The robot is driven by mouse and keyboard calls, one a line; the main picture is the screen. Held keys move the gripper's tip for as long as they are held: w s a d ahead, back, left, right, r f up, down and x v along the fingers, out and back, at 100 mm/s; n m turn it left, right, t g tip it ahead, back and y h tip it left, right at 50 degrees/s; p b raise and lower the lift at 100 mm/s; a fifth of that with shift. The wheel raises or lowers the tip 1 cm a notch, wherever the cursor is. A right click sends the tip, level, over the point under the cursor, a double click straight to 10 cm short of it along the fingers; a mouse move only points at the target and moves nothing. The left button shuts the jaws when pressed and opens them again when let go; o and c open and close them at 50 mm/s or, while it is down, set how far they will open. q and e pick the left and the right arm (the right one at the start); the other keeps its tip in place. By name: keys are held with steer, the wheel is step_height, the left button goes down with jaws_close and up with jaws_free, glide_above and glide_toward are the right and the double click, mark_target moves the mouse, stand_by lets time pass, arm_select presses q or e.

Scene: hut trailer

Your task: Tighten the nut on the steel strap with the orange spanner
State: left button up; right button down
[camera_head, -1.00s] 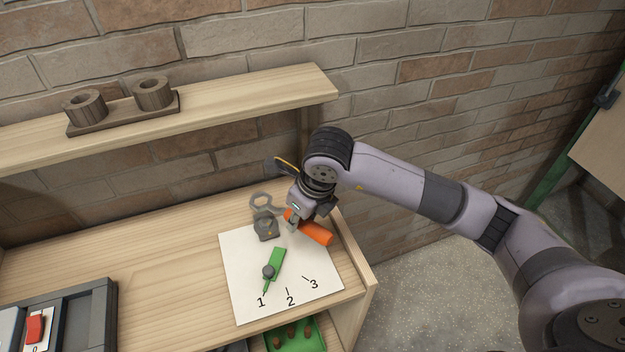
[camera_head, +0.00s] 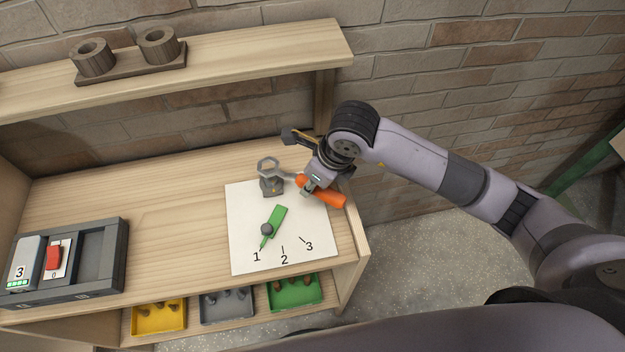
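The spanner has an orange handle (camera_head: 330,194) and a grey head that reaches left toward a small dark grey block (camera_head: 271,188) at the back of a white sheet. A grey ring-like shape (camera_head: 268,164) stands at the top of the block. I cannot make out the nut or strap clearly. My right gripper (camera_head: 307,190) comes down over the left part of the orange handle, with its fingers across it, and appears shut on it. The gripper partly hides where handle and grey shank meet. My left gripper is not in view.
The white sheet (camera_head: 300,222) carries marks 1, 2, 3 and a green pointer (camera_head: 273,222) aimed at 1. A shelf (camera_head: 230,62) overhangs the back. A switch box (camera_head: 95,262) stands left. Yellow, grey and green trays (camera_head: 296,305) sit below. The middle-left bench is clear.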

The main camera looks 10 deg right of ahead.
step_height(320, 180, down, 4)
steer(key=b, duration=0.3)
steer(key=w+d+n+b, duration=0.1)
steer(key=w+d+n+g+b, duration=0.1)
steer(key=w+n+b, duration=0.1)
steer(key=w+d+n+y+b, duration=0.1)
steer(key=w+n+b, duration=0.1)
steer(key=shift+w+r+g, duration=0.15)
steer(key=shift+r+g, duration=0.15)
steer(key=shift+r, duration=0.05)
steer(key=shift+w+n+b, duration=0.25)
steer(key=shift+n+b, duration=0.15)
steer(key=shift+b, duration=0.1)
steer(key=shift+f+b, duration=0.15)
steer(key=shift+b, duration=0.15)
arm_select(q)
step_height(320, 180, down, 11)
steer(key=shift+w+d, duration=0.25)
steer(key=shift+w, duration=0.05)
arm_select(e)
steer(key=shift+s, duration=0.1)
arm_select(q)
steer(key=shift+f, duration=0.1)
arm_select(e)
steer(key=shift+f, duration=0.2)
